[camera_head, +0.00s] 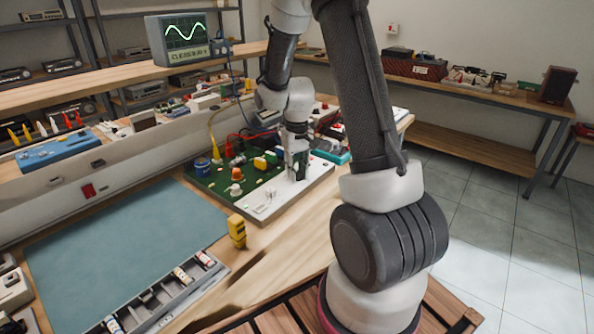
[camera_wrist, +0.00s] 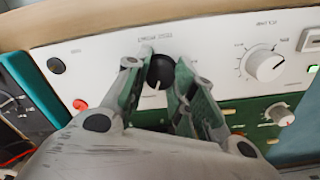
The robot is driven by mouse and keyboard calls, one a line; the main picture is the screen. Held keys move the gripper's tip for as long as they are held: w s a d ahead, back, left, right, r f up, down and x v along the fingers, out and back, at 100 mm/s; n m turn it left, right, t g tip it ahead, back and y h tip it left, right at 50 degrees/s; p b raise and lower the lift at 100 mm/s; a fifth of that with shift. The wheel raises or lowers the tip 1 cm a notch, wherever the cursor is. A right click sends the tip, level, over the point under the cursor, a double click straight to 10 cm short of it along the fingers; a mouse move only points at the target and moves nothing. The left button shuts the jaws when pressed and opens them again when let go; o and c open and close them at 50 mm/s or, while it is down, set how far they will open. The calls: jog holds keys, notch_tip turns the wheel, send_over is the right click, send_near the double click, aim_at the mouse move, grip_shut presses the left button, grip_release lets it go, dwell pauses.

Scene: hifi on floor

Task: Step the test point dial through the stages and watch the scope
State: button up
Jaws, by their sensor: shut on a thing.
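The test point dial (camera_wrist: 161,71) is a black knob on a white panel (camera_wrist: 100,62) in the wrist view. My gripper (camera_wrist: 160,72) has its two fingers on either side of the knob and is shut on it. In the head view my gripper (camera_head: 296,170) reaches down to the white front panel (camera_head: 262,205) of the green circuit board (camera_head: 213,184), and the dial is hidden behind it. The scope (camera_head: 183,38) stands on the raised shelf at the back.
A large white knob (camera_wrist: 266,64) and a smaller knob (camera_wrist: 280,114) lie right of the dial. A yellow tool (camera_head: 237,231) stands before the board. A blue-grey mat (camera_head: 120,245) is mostly bare. A parts tray (camera_head: 150,298) lies at its front edge. Cables run behind the board.

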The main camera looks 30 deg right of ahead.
jog(key=m, duration=0.6)
jog(key=shift+m, duration=0.3)
dwell(0.4)
jog(key=o, duration=1.1)
jog(key=shift+c, duration=0.2)
notch_tip(320, 180, up, 12)
